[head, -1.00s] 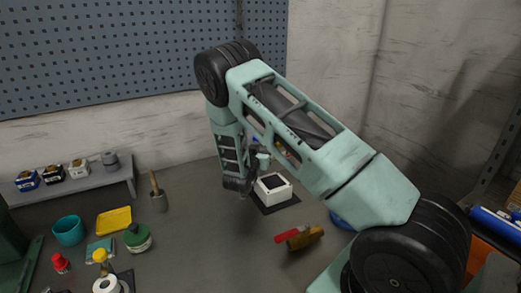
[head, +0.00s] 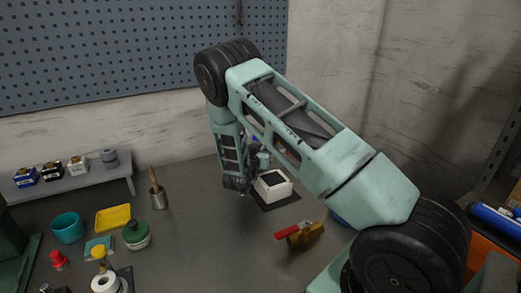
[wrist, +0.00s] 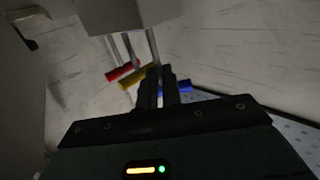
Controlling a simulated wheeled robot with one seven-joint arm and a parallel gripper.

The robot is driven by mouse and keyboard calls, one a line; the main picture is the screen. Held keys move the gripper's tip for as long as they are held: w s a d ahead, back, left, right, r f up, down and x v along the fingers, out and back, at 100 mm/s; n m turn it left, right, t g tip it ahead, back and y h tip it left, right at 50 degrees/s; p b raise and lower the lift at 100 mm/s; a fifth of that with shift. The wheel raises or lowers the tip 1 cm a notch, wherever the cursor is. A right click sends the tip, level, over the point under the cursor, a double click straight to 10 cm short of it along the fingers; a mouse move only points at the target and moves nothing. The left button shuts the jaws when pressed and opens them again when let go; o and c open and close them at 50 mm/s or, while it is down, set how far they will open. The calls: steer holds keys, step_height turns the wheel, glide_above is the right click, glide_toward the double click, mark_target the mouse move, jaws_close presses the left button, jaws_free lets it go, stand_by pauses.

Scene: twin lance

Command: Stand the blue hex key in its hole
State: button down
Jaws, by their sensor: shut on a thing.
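In the wrist view my gripper (wrist: 160,92) is shut on the blue hex key (wrist: 178,87); its blue end shows beside the fingers, and a grey shaft runs from there towards a pale block (wrist: 108,14). I cannot tell whether the shaft's far end is in a hole. A red hex key (wrist: 121,72) and a yellow hex key (wrist: 136,77) are beside it, their shafts running towards the same block. In the head view my arm hides most of the gripper and keys; a white block with a dark top (head: 283,190) shows near my wrist.
A perforated board (head: 120,50) covers the back wall.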

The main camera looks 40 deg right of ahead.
steer(key=shift+r+p, duration=1)
steer(key=shift+r, duration=1)
steer(key=shift+b, duration=0.55)
stand_by(0.6)
steer(key=shift+f+b, duration=1.9)
steer(key=shift+f, duration=0.45)
steer(key=c, duration=1.5)
jaws_free()
steer(key=b+v, duration=0.3)
steer(key=v, duration=1.4)
steer(key=shift+a, duration=0.2)
steer(key=shift+r, duration=0.1)
